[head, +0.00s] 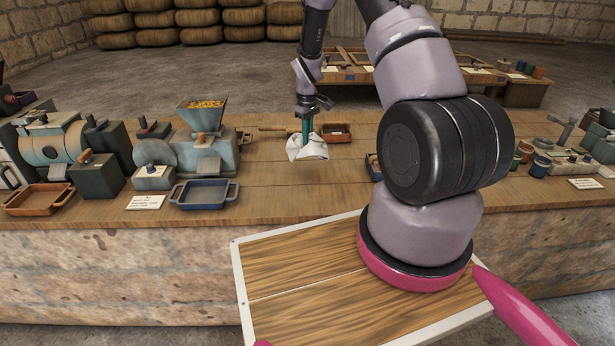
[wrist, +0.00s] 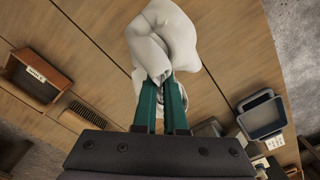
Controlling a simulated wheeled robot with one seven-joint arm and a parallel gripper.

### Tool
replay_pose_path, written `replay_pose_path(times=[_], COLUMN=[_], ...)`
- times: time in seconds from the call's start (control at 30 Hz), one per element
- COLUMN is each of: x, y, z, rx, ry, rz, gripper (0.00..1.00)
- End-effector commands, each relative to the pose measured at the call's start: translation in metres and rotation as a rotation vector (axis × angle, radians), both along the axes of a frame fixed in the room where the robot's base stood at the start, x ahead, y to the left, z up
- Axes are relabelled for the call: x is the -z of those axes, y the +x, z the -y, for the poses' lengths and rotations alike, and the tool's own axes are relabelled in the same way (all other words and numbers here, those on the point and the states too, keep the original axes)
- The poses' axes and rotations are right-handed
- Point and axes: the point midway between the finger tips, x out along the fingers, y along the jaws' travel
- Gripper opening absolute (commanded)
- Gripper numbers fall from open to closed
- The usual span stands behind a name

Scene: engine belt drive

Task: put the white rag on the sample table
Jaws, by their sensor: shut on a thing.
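The white rag (head: 308,149) is a crumpled cloth over the middle of the long wooden workbench in the head view. My gripper (head: 306,125) points down with its green fingers shut on the rag. In the wrist view the rag (wrist: 163,45) bunches around and beyond the fingertips of my gripper (wrist: 162,82). Whether the rag touches the bench top is hard to tell. Which surface is the sample table I cannot tell; a lower table (head: 520,94) with small cups and trays stands at the back right.
On the bench, a blue tray (head: 204,195), a hopper machine (head: 205,145) and a brown tray (head: 38,199) stand left. A small brown tray (head: 336,132) lies just right of the rag. Cups (head: 541,164) stand right. The bench (head: 270,190) is bare in front of the rag.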

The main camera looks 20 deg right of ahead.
Motion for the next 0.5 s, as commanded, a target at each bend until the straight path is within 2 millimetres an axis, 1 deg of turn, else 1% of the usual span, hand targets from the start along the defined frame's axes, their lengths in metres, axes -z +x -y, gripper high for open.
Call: replay_pose_path(times=[0.17, 0.27, 0.37, 0.5], x=[0.0, 0.002, 0.003, 0.006], y=[0.003, 0.01, 0.025, 0.051], z=[0.0, 0.001, 0.004, 0.008], rx=[-0.015, -0.067, -0.161, -0.339], ry=[0.0, 0.002, 0.002, 0.001], rz=[0.0, -0.001, 0.001, 0.001], gripper=[0.0, 0.0, 0.0, 0.0])
